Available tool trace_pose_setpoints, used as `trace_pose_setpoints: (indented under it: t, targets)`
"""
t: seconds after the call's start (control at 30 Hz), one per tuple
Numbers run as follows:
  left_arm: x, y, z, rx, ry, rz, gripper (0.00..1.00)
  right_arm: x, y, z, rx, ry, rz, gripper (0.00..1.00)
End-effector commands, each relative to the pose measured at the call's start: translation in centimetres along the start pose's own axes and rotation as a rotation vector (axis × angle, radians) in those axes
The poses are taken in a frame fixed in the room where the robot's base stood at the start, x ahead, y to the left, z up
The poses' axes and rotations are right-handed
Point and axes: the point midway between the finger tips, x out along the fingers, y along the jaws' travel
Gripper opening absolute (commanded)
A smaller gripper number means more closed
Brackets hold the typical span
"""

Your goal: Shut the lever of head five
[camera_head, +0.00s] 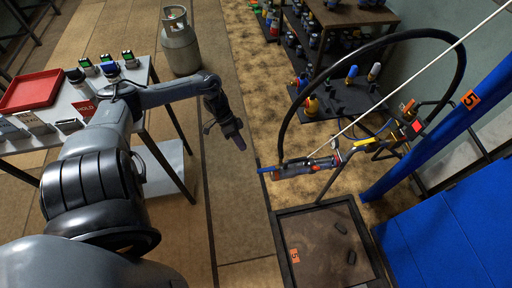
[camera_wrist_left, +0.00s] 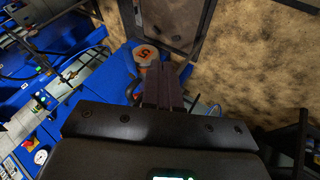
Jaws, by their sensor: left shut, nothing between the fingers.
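The filling head (camera_head: 305,168) hangs at the end of a thick black hose, above the near scale, to the right of my gripper in the head view. It has a blue tip at its left end and grey and red parts; I cannot tell clearly which part is the lever or how it stands. An orange sign with a 5 (camera_head: 470,99) is on the blue post beside it. My left gripper (camera_head: 238,141) is shut and empty, in the air left of the head and apart from it. Its dark fingers also show in the left wrist view (camera_wrist_left: 162,86). My right gripper is out of view.
The scale platform (camera_head: 278,237) with a dark frame lies below the head. A table (camera_head: 150,70) at left carries a red tray (camera_head: 32,91) and small devices. A grey gas cylinder (camera_head: 180,45) stands behind. Open floor (camera_head: 240,205) lies below my left gripper.

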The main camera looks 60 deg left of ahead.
Motion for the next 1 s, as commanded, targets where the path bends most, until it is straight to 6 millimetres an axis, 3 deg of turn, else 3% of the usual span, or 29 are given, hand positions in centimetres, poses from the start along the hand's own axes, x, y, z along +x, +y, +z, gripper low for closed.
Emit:
trace_pose_setpoints:
  t: [0.03, 0.1, 0.27, 0.47, 0.87, 1.0]
  targets:
    - [-2.3, 0.2, -1.5, 0.019, -0.002, -0.021, 0.0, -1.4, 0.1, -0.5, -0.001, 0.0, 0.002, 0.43]
    - [-3.7, 0.1, -2.6, 0.035, 0.0, -0.039, 0.0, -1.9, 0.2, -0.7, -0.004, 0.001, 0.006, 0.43]
    - [-3.9, 0.1, -3.5, 0.046, 0.009, -0.046, 0.0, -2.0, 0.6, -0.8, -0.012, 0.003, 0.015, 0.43]
    - [-1.4, -0.1, -3.5, 0.048, 0.011, -0.045, 0.0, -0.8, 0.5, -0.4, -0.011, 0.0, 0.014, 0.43]
    - [5.9, -0.4, -3.6, 0.048, 0.012, -0.046, 0.0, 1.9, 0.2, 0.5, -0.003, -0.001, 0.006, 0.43]
    - [6.6, 1.3, -3.5, 0.05, 0.007, -0.046, 0.0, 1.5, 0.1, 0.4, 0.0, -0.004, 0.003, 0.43]
